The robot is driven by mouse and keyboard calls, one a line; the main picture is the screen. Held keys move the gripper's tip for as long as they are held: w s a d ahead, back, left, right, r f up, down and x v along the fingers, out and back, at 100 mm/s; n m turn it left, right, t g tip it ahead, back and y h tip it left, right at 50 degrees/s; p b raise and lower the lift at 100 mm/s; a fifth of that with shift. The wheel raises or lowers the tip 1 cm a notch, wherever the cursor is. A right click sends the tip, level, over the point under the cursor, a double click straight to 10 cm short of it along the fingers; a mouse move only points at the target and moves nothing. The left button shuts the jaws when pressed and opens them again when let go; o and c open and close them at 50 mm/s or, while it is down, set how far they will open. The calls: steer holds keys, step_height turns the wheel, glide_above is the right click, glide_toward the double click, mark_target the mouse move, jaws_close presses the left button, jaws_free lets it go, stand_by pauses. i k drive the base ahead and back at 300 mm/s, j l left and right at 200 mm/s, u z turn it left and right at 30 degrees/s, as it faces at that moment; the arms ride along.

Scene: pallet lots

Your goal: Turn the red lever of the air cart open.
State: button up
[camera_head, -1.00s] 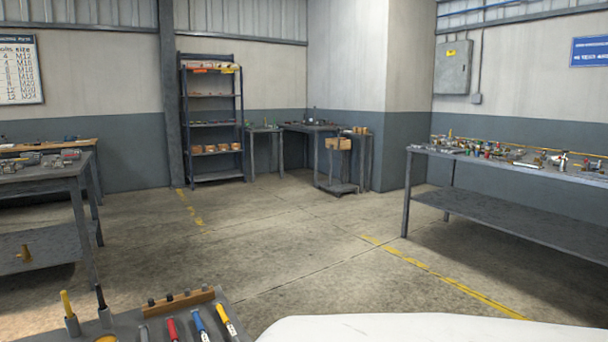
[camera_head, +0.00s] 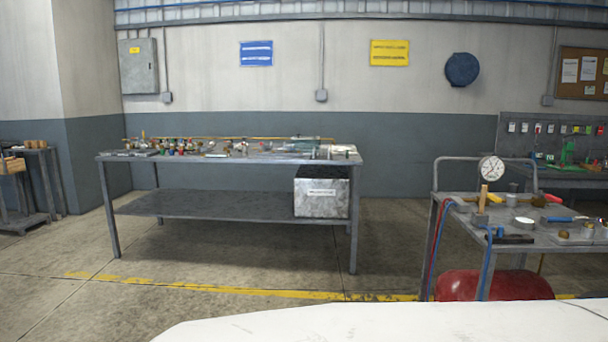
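A grey cart (camera_head: 470,211) stands at the right, with a round dial gauge (camera_head: 491,169), red and blue hoses and a red tank (camera_head: 494,285) below its top. It looks like the air cart. A small red piece (camera_head: 553,198) shows on the cart top near its back edge. It is too small to tell whether it is the red lever or how it is turned. My gripper is not in view.
A long grey workbench (camera_head: 230,159) with many small parts stands at the centre left, a metal box (camera_head: 322,193) on its lower shelf. A further bench (camera_head: 575,170) is behind the cart. Open floor (camera_head: 220,265) lies before the workbench. My white body fills the bottom edge.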

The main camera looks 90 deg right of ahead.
mark_target(556, 200)
steer(key=z, duration=4.05)
